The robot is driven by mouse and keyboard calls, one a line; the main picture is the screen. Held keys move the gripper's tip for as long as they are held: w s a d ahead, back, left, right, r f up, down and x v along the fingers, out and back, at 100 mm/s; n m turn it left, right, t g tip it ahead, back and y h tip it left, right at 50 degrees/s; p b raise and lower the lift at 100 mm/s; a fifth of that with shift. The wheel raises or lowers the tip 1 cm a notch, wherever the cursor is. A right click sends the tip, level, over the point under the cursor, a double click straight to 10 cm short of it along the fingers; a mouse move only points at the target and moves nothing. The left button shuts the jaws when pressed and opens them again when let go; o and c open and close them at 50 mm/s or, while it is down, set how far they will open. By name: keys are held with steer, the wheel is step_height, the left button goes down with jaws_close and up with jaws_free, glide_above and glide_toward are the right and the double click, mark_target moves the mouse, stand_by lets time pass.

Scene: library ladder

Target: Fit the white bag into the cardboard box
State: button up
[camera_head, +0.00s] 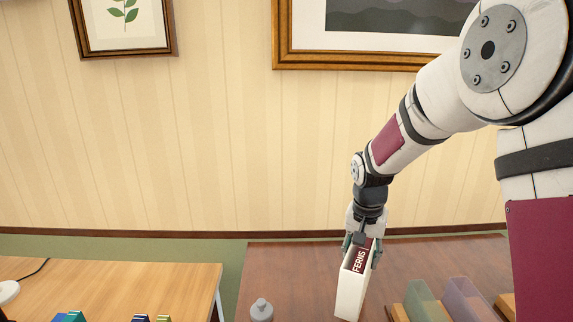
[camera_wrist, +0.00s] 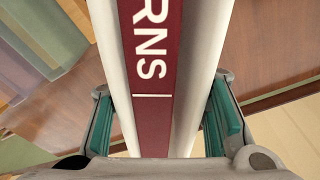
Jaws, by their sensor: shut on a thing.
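I see no clear white bag and no clear cardboard box.
Translucent green (camera_head: 425,300) and purple (camera_head: 468,300) holders stand right of the held item. A light wood desk (camera_head: 150,280) is farther left, and a wall with framed pictures is behind.

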steer(key=f+n, duration=0.1)
steer(key=n, duration=0.1)
steer(key=w+f+n, duration=0.2)
steer(key=n, duration=0.1)
steer(key=shift+w+a+f+n+y, duration=0.1)
steer(key=shift+w+f+n+y, duration=0.1)
steer(key=shift+f+n+y, duration=0.15)
steer(key=shift+s+r, duration=0.1)
steer(key=shift+r, duration=0.05)
